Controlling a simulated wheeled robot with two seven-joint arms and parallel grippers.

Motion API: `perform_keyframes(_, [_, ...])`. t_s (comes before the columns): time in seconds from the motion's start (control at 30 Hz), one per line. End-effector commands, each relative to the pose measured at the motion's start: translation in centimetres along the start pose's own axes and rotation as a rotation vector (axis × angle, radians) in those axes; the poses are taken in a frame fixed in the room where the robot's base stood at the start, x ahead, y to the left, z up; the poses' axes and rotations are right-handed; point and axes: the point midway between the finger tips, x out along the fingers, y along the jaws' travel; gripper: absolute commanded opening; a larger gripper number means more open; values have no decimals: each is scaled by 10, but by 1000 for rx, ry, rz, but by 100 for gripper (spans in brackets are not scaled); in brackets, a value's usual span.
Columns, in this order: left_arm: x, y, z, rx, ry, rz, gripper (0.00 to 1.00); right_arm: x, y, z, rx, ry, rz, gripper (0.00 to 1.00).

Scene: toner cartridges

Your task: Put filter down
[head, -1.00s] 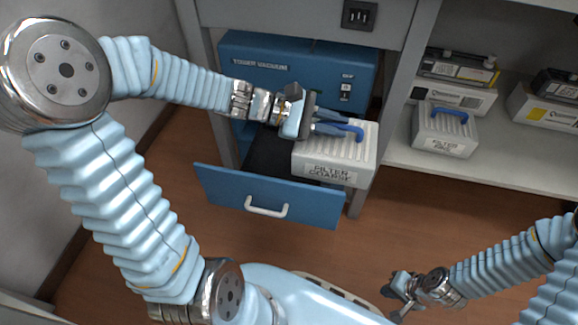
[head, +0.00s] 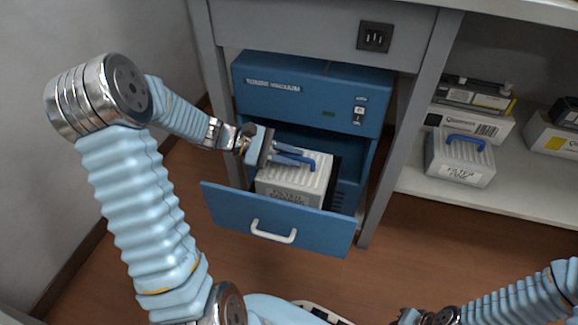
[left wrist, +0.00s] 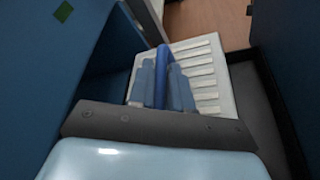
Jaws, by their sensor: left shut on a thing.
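The light grey ribbed filter (head: 290,185) has a blue handle (head: 312,164) on top and a label on its front side. My left gripper (head: 300,158) is shut on the handle. The filter is within the open blue drawer (head: 222,210) of the toner vacuum (head: 300,92); the drawer front hides its lower part, so I cannot tell whether it touches the bottom. In the left wrist view the fingers (left wrist: 162,82) clasp the handle above the ribbed top (left wrist: 207,72). My right gripper (head: 418,317) is at the bottom edge, partly cut off.
A second grey filter (head: 460,160) with a blue handle sits on the shelf (head: 420,180) at the right. Toner boxes (head: 465,120) stand behind it. A grey cabinet post (head: 405,130) separates the vacuum from the shelf. The floor in front is clear.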

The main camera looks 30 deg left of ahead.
Motion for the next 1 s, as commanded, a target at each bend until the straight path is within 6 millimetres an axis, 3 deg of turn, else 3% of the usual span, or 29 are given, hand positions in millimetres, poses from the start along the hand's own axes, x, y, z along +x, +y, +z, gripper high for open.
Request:
perform_keyframes(0.2, [8,-18,-28,-2,-2,1,0,9,4,0,1,2,0,0])
perform_keyframes(0.57, [9,-20,-31,0,0,1,0,11,4,0,1,3,0,0])
perform_keyframes(0.6, [9,-20,-31,-1,1,0,22,10,4,0,1,3,0,0])
perform_keyframes(0.73, [9,-20,-30,-1,1,0,42,10,4,0,1,3,0,0])
perform_keyframes(1.0, [9,-20,-30,-1,1,-1,44,9,4,0,1,3,0,0])
